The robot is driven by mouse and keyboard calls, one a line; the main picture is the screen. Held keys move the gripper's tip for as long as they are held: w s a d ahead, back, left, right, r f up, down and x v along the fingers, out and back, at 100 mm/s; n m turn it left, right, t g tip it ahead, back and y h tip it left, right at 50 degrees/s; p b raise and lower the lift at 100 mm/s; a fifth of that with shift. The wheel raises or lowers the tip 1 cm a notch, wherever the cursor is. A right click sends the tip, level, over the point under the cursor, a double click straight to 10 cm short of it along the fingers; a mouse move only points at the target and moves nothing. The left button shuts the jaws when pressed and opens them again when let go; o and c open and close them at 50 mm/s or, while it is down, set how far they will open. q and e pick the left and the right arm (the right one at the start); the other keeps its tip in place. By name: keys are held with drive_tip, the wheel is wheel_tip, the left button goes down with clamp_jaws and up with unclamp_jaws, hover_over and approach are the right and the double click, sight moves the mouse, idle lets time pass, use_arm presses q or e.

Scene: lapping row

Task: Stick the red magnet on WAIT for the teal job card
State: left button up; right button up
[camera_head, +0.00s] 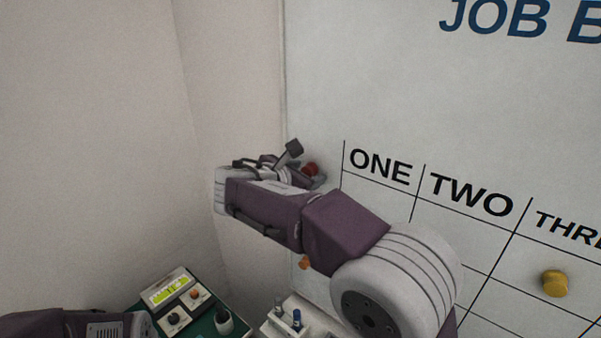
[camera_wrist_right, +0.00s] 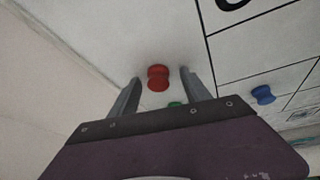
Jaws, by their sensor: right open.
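The red magnet (camera_head: 311,169) is on the white job board (camera_head: 380,80), left of the ONE column. In the right wrist view the red magnet (camera_wrist_right: 158,78) shows whole between the two fingertips. My right gripper (camera_head: 306,165) is open around it, with a gap visible on both sides in the right wrist view (camera_wrist_right: 160,77). No teal job card can be made out, and no WAIT label shows. My left gripper is not shown; only a purple part of my left arm shows at the lower left.
A yellow magnet (camera_head: 555,283) sits in the grid. An orange magnet (camera_head: 304,262) is below my right arm. The right wrist view shows a blue magnet (camera_wrist_right: 263,95) and a partly hidden green magnet (camera_wrist_right: 175,104). A device with dials (camera_head: 173,302) stands at lower left.

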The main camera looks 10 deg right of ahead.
drive_tip(key=shift+w+a, duration=0.1)
clamp_jaws()
drive_tip(key=shift+a, duration=0.1)
drive_tip(key=shift+s+a, duration=0.95)
drive_tip(key=shift+a, duration=0.1)
drive_tip(key=shift+a, duration=0.1)
drive_tip(key=shift+s+a+p, duration=0.45)
drive_tip(key=shift+s+a, duration=0.5)
drive_tip(key=shift+a, duration=0.2)
drive_tip(key=shift+s+a+p, duration=0.4)
drive_tip(key=shift+s+a, duration=0.55)
drive_tip(key=shift+a, duration=0.2)
